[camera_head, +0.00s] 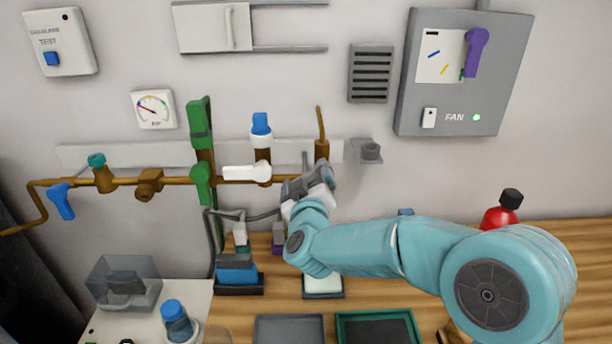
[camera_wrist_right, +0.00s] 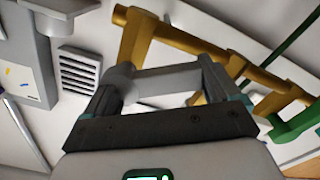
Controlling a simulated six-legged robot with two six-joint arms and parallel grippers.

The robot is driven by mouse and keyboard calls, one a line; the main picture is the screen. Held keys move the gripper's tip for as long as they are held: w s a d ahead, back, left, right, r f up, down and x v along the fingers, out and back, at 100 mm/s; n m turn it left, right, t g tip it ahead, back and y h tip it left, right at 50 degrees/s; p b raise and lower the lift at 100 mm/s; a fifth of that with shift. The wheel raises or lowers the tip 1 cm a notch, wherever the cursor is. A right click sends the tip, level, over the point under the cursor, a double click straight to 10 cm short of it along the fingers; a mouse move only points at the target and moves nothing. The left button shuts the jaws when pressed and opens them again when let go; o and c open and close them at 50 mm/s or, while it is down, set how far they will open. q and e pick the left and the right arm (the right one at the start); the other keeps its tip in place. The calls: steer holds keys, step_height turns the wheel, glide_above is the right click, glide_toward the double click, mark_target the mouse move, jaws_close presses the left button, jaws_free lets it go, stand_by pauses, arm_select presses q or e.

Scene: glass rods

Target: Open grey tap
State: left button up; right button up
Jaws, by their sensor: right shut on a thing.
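My right gripper (camera_head: 312,190) is at the right end of the brass pipe, in front of the grey tap. In the right wrist view, the gripper (camera_wrist_right: 155,90) has its two fingers closed on the tap's grey handle (camera_wrist_right: 160,82), which lies across between them. The brass pipe (camera_wrist_right: 185,40) runs just behind the handle. In the head view my gripper hides most of the grey tap. My left gripper is not in view.
Along the brass pipe are a white lever (camera_head: 245,173), green levers (camera_head: 200,125), a blue-handled tap (camera_head: 60,200) and a teal knob (camera_head: 96,160). A grey fan box (camera_head: 460,80) hangs right. A red bottle (camera_head: 498,218) stands behind my arm. Trays (camera_head: 288,330) lie on the bench.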

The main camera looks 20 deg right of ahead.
steer(key=n, duration=0.1)
steer(key=n+p, duration=0.1)
steer(key=shift+s+d+f+n, duration=0.1)
steer(key=shift+d+f+n, duration=0.1)
steer(key=shift+f+n, duration=0.1)
steer(key=n+p, duration=0.1)
steer(key=n, duration=0.1)
steer(key=shift+s+d+f+n+p, duration=0.1)
steer(key=shift+d+f+n+p, duration=0.2)
steer(key=shift+d+p, duration=0.05)
steer(key=shift+s+d+f+n+p, duration=0.1)
steer(key=shift+d+f+n+p, duration=0.15)
steer(key=shift+n, duration=0.8)
steer(key=shift+s+d+f+n+p, duration=0.1)
steer(key=shift+d+n+p, duration=0.3)
steer(key=shift+n, duration=0.7)
steer(key=shift+s+d+f+n+p, duration=0.1)
steer(key=shift+d+f+n+p, duration=0.15)
steer(key=shift+n, duration=0.8)
steer(key=shift+d, duration=0.1)
steer(key=o, duration=1.2)
steer(key=b+v, duration=0.2)
steer(key=v, duration=1.4)
steer(key=shift+s+r+b, duration=0.15)
steer(key=shift+s+b, duration=0.05)
steer(key=shift+b, duration=0.15)
